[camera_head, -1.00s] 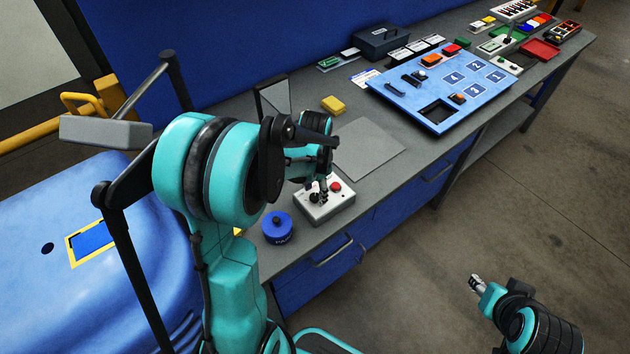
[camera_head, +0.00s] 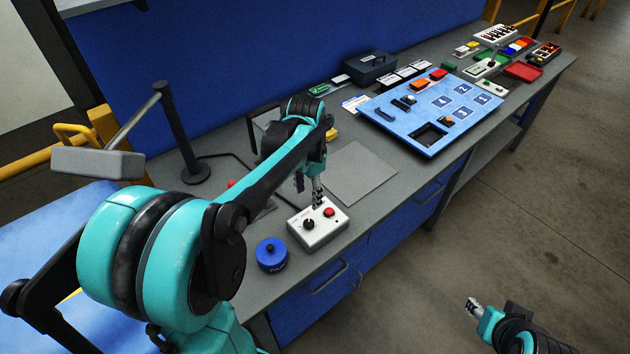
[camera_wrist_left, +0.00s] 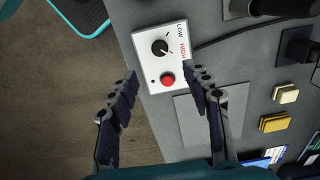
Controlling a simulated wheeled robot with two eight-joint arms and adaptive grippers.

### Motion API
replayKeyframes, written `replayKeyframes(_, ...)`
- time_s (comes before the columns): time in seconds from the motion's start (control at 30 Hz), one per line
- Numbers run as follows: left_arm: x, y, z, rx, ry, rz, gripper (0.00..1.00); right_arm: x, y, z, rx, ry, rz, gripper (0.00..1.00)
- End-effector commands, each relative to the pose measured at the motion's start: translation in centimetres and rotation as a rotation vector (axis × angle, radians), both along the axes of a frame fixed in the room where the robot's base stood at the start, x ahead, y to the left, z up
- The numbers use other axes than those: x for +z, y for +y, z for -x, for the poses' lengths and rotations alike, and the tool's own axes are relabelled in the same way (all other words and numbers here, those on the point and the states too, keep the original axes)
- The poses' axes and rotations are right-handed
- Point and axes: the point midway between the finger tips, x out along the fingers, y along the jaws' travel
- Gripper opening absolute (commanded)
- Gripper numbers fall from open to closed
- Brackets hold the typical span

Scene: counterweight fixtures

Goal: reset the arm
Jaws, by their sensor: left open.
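My left gripper (camera_head: 317,198) is over the back edge of a white control box (camera_head: 318,237) on the bench. It is open and empty. The box has a black knob (camera_head: 309,224) and a red button (camera_head: 329,211). In the left wrist view the open fingers (camera_wrist_left: 160,78) frame the red button (camera_wrist_left: 168,79), with the knob (camera_wrist_left: 159,47) beyond it beside the words LOW and HIGH. I see no clear contact with the box. My right gripper (camera_head: 473,307) is low at the right over the floor, away from the bench; its jaws are too small to read.
A blue round weight (camera_head: 271,254) stands left of the box near the bench's front edge. A grey plate (camera_head: 360,175) lies behind the box. A blue numbered board (camera_head: 410,140), a dark toolbox (camera_head: 371,68) and trays are farther right. A black stand (camera_head: 193,170) is at the left.

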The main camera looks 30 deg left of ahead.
Motion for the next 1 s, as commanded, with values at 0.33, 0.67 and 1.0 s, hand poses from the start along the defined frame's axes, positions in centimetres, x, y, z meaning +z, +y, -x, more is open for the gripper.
replayKeyframes(0.33, 0.0, -1.0, 0.8, 0.024, -0.039, -0.008, 0.49, -0.6, 0.0, 0.0, 0.000, 0.000, 0.000, 0.40)
replayKeyframes(0.67, -1.4, -7.0, 6.8, 0.221, -0.349, 0.004, 0.49, -3.9, 0.0, 0.0, 0.000, 0.000, 0.000, 0.40)
replayKeyframes(1.0, -4.5, -10.5, 10.8, 0.378, -0.589, 0.112, 0.49, -6.0, 0.0, 0.0, 0.000, 0.000, 0.000, 0.40)
